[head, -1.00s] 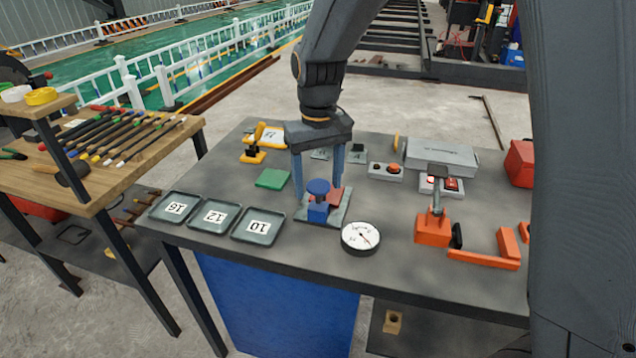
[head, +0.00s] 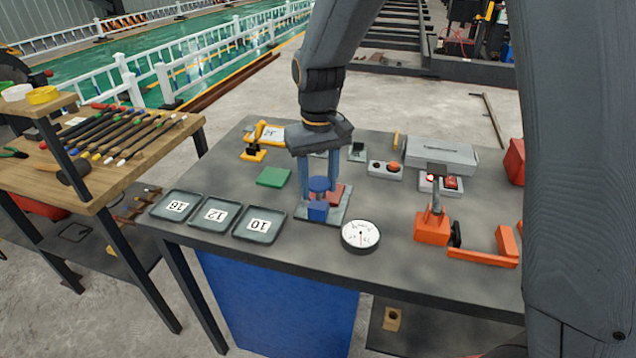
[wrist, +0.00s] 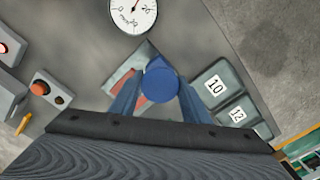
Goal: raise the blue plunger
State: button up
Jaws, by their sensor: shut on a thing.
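The blue plunger (head: 319,185) has a round blue cap and stands on a small grey base plate (head: 340,217), with a blue block (head: 317,211) in front of it and a red block (head: 336,194) behind to the right. My gripper (head: 320,190) points down over it, its two blue fingers closed in on the sides of the cap. The wrist view shows the round plunger cap (wrist: 161,82) between the fingers (wrist: 157,100). The plunger's lower part is largely hidden by the cap and the blue block.
A dial gauge (head: 361,236) lies just right of the plate. Numbered trays (head: 258,224) stand to the left, with a green block (head: 273,177) behind them. An orange clamp device (head: 432,229) stands to the right. Bare table lies between the gauge and the clamp.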

notch_tip(320, 180, up, 2)
jog(key=shift+p, duration=0.55)
jog(key=shift+w+r, duration=0.1)
jog(key=shift+w, duration=0.05)
jog(key=o, duration=1.5)
notch_tip(320, 180, up, 8)
jog(key=shift+f+b, duration=0.1)
jog(key=shift+b, duration=0.8)
jog(key=s+d+f+m, duration=0.2)
jog(key=s+d+f, duration=0.3)
jog(key=s+d, duration=0.2)
jog(key=s+d+f+m+t, duration=0.1)
jog(key=s+d+f, duration=0.5)
jog(key=s+d, duration=0.2)
jog(key=shift+m, duration=0.4)
